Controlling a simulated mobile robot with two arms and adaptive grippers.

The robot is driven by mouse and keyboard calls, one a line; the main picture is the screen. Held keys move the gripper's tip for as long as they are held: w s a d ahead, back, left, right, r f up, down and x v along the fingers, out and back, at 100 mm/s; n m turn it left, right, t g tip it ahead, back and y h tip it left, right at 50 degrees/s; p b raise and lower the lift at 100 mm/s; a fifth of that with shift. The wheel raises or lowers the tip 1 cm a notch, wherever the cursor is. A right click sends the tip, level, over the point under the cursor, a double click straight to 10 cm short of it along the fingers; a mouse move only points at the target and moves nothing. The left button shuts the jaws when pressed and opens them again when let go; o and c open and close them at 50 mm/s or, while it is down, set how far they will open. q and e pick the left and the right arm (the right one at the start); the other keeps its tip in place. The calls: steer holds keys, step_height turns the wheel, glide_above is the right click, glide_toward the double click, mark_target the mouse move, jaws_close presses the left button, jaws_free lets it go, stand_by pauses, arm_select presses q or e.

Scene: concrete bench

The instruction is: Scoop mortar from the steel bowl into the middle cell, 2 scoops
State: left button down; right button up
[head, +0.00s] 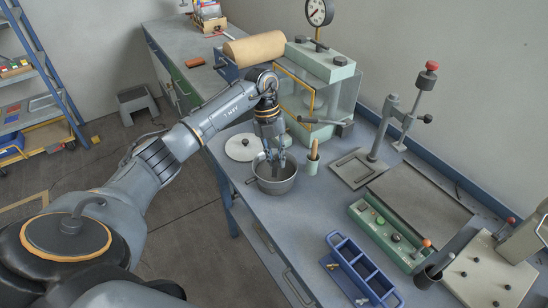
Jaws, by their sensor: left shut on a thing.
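The steel bowl (291,186), a grey round pot with side handles, stands on the bench below my left gripper (273,159). The left gripper points down over the bowl with its fingers at the opening, shut on a thin grey tool that is mostly hidden by the fingers and the bowl. The mortar inside cannot be made out. The blue mould (343,263) with three cells in a row lies at the front of the bench, right of and nearer than the bowl. Its middle cell looks dark, and its content is unclear. My right gripper is out of view.
A white round lid (240,148) lies left of the bowl. A glass-sided press (322,62) is behind. A green control box (383,232) sits beyond the mould. Bench between bowl and mould is clear.

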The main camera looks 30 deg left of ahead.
mark_target(275, 165)
arm_select(q)
steer(key=shift+s+a+f+n+t, duration=0.1)
steer(key=shift+a+f+n+t, duration=0.25)
steer(key=shift+n, duration=0.35)
steer(key=shift+s+d+r+t+y, duration=0.1)
steer(key=shift+s+d+t+y, duration=0.1)
steer(key=shift+d+t+y, duration=0.15)
steer(key=shift+s+d+t+y+b, duration=0.25)
steer(key=shift+s+t+y+b, duration=0.25)
steer(key=shift+t, duration=0.3)
steer(key=shift+s+d+r+t+y+b, duration=0.25)
steer(key=shift+s+t+y+b, duration=0.2)
steer(key=shift+t, duration=0.25)
steer(key=shift+d+r, duration=0.1)
steer(key=shift+d, duration=0.05)
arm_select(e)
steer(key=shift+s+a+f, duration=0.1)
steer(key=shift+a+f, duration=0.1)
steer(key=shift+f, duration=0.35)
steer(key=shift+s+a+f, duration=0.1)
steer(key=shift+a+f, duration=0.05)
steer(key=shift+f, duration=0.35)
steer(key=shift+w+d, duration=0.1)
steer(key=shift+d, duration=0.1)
arm_select(q)
steer(key=shift+d+m, duration=0.1)
steer(key=shift+m, duration=0.2)
